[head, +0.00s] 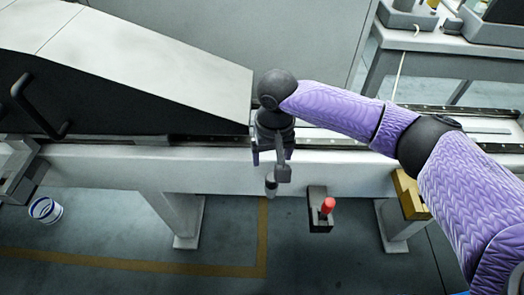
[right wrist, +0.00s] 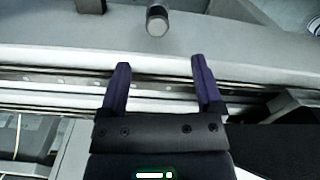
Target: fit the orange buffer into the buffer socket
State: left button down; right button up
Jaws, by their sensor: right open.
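I see no clearly orange buffer in either view. My right gripper (head: 271,157) is over the near edge of the pale rail beam, pointing down. In the right wrist view the right gripper (right wrist: 160,62) has its two purple fingers wide apart, with nothing between them. A short grey cylinder with a dark collar (head: 271,186) hangs on a bracket just in front of the beam. It also shows in the right wrist view (right wrist: 157,20), beyond the fingertips and apart from them. I cannot tell whether it is the buffer socket. My left gripper is not in view.
A red-topped knob (head: 328,205) stands on a dark box in front of the beam (head: 130,170). A large sloped cover (head: 150,65) with a black handle fills the left. A yellow block (head: 410,195) is at the right. A white-and-blue tub (head: 45,209) stands on the floor.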

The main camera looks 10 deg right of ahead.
aim_at(272, 177)
jog(key=shift+d, duration=0.1)
notch_tip(272, 177, down, 9)
jog(key=b, duration=0.6)
jog(key=shift+s+f, duration=0.1)
jog(key=shift+f, duration=0.25)
jog(key=shift+r, duration=0.2)
jog(key=shift+c, duration=0.3)
jog(key=c, duration=0.9)
grip_shut()
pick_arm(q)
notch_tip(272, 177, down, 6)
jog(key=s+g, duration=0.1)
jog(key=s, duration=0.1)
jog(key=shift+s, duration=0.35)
